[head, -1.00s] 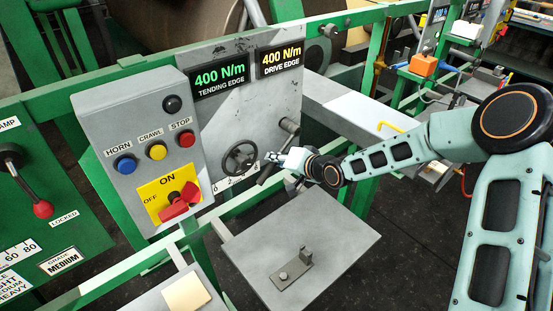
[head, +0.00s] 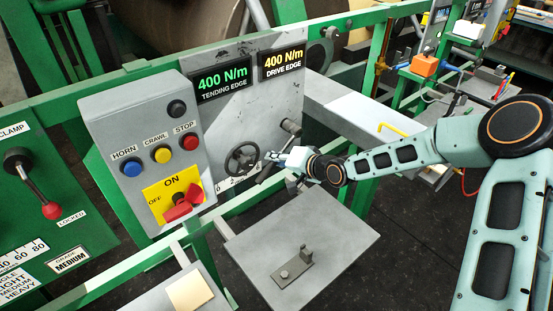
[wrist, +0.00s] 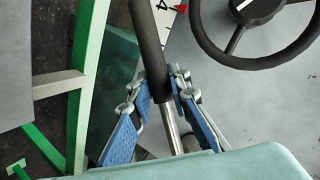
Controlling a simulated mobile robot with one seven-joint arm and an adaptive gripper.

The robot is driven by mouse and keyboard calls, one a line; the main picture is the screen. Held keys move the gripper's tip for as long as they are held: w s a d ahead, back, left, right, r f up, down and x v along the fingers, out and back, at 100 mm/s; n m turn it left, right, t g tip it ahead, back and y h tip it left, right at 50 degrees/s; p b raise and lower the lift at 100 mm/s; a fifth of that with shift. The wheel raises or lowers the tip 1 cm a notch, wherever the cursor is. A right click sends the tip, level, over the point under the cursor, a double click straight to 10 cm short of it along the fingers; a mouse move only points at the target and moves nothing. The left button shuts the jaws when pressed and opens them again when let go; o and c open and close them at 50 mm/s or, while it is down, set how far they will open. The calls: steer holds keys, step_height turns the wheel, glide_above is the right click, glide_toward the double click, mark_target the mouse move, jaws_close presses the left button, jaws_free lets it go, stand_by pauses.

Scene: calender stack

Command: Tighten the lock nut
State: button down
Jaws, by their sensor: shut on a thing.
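My gripper (head: 274,157) is at the grey panel, just right of the small black handwheel (head: 243,158). In the wrist view my gripper (wrist: 150,105), with blue finger pads, is shut on a lever (wrist: 147,45) that has a dark grip and a bare metal shaft. The lever passes between the fingers. The handwheel's rim and spokes (wrist: 250,12) show at the upper right there, apart from the fingers. I cannot make out the lock nut itself; the lever's lower end is hidden by my gripper body.
A grey box with HORN, CRAWL and STOP buttons and a red switch (head: 183,205) stands left of the panel. Two displays (head: 222,82) read 400 N/m. A grey shelf (head: 335,225) with a small metal bracket lies below my gripper. Green rails run across.

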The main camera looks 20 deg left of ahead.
steer(key=shift+s+a+r+g+p, duration=0.2)
steer(key=shift+s+r+g+p, duration=0.15)
steer(key=shift+p, duration=0.55)
steer(key=shift+s+r+m+y+p, duration=0.1)
steer(key=shift+r+m+y+p, duration=0.2)
steer(key=shift+m+y+p, duration=0.15)
steer(key=shift+a+f, duration=0.1)
steer(key=shift+f, duration=0.15)
steer(key=shift+f+h+b, duration=0.1)
steer(key=shift+h+b, duration=0.15)
steer(key=shift+b, duration=0.3)
steer(key=shift+f+n+b, duration=0.15)
steer(key=shift+n+b, duration=0.2)
steer(key=shift+w+f+b, duration=0.15)
steer(key=shift+w+b, duration=0.05)
steer(key=shift+b, duration=0.15)
steer(key=shift+w+d+f+b, duration=0.15)
steer(key=shift+d+b, duration=0.05)
steer(key=shift+b, duration=0.35)
steer(key=shift+d, duration=0.2)
